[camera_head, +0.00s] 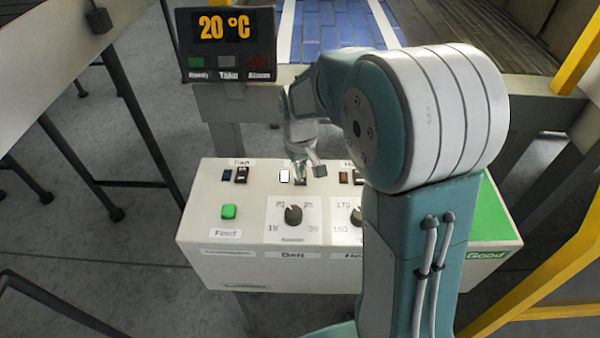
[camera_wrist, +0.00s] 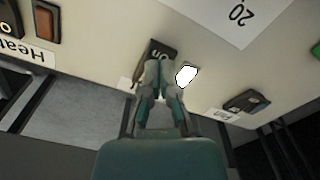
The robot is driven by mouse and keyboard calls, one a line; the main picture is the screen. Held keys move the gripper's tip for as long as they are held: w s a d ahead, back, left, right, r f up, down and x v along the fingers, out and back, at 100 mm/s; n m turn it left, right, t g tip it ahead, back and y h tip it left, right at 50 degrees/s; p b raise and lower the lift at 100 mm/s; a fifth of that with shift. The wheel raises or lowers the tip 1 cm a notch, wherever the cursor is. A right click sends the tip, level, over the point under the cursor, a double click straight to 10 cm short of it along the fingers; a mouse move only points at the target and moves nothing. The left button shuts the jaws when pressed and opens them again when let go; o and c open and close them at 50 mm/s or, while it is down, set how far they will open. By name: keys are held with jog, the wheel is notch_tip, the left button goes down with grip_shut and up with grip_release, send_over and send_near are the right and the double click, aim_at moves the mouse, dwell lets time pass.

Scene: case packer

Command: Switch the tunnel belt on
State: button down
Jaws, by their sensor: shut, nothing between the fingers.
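The control box (camera_head: 250,246) shows three rocker switches in a row along its far edge. The middle black rocker switch (camera_wrist: 164,48) is partly hidden by my gripper, and its label is mostly covered. The lamp (camera_head: 284,175) beside it glows white, and it also shows in the wrist view (camera_wrist: 187,75). My gripper (camera_head: 309,172) is shut and empty, with its fingertips at the middle switch. In the wrist view the gripper (camera_wrist: 157,64) overlaps the near part of that switch; I cannot tell whether it touches. The tunnel belt (camera_head: 335,28) is blue, behind the box.
The fan switch (camera_head: 241,175) is left of the middle one. The heat switch (camera_wrist: 12,18) stands on the other side, beside an amber lamp (camera_wrist: 47,22). A green feed button (camera_head: 229,212) and a knob (camera_head: 293,214) are nearer. A display (camera_head: 226,42) reads 20 °C.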

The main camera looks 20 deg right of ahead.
jog(key=shift+r, duration=3)
jog(key=s+r+m+t, duration=0.1)
jog(key=s+r, duration=0.3)
jog(key=s, duration=0.6)
jog(key=s+r+m+t, duration=0.1)
jog(key=s+r+t, duration=0.3)
jog(key=s, duration=0.7)
jog(key=shift+r+t, duration=0.2)
jog(key=shift+t, duration=0.1)
